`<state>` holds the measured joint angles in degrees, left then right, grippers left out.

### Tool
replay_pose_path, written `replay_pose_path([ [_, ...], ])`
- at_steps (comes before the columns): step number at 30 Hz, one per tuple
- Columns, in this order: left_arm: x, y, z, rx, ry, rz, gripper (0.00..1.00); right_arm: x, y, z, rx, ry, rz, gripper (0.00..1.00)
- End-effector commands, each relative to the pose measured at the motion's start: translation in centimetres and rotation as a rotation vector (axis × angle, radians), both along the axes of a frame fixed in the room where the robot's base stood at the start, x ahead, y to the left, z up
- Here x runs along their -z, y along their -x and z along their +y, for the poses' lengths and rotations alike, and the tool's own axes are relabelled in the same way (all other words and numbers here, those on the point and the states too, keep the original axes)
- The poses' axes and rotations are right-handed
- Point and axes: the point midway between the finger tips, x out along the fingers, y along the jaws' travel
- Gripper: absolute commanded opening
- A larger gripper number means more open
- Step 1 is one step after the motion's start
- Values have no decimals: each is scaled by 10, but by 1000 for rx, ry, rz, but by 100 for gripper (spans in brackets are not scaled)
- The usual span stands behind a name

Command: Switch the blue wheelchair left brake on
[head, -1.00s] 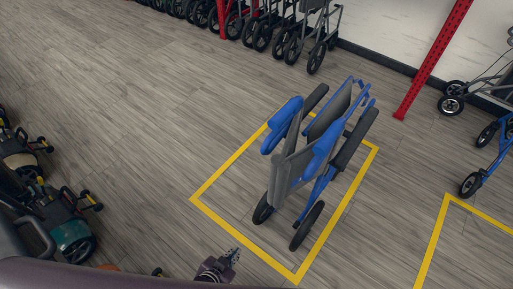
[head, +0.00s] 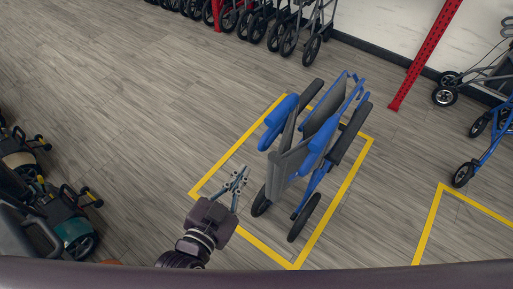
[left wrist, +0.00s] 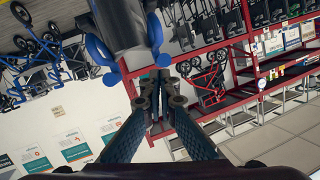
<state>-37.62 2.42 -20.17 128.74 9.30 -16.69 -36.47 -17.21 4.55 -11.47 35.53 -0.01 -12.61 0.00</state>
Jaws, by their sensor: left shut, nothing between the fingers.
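The blue wheelchair (head: 317,138), with grey panels, stands upright and looks folded inside a yellow floor outline. Its small dark wheels (head: 304,218) are at the near end. My left gripper (head: 241,177) is left of the wheelchair's near end, apart from it in the head view. Its fingers are shut and empty. In the left wrist view, the fingers (left wrist: 160,72) point at a dark grey panel (left wrist: 124,25) with blue frame parts (left wrist: 154,34) of the wheelchair. I cannot pick out the left brake lever. My right gripper is not in view.
Yellow tape (head: 228,157) marks the floor around the wheelchair. Mobility scooters (head: 72,222) stand at the left. Rollators (head: 290,30) line the back. A red post (head: 424,58) and a blue rollator (head: 486,150) are at the right. The floor at centre left is clear.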

Motion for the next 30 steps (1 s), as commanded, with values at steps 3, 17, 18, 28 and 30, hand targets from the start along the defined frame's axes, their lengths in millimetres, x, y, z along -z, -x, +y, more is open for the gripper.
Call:
replay_pose_path([
  [3,1,0,0,-1,0,1,0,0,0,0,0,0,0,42],
  [17,9,-42,-17,-2,2,-1,0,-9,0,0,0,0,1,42],
  [18,11,-49,-20,-1,3,0,0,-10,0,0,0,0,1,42],
  [28,37,-98,-39,1,-2,4,0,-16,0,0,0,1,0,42],
  [30,43,-103,-38,-1,-1,3,0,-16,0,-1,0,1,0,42],
])
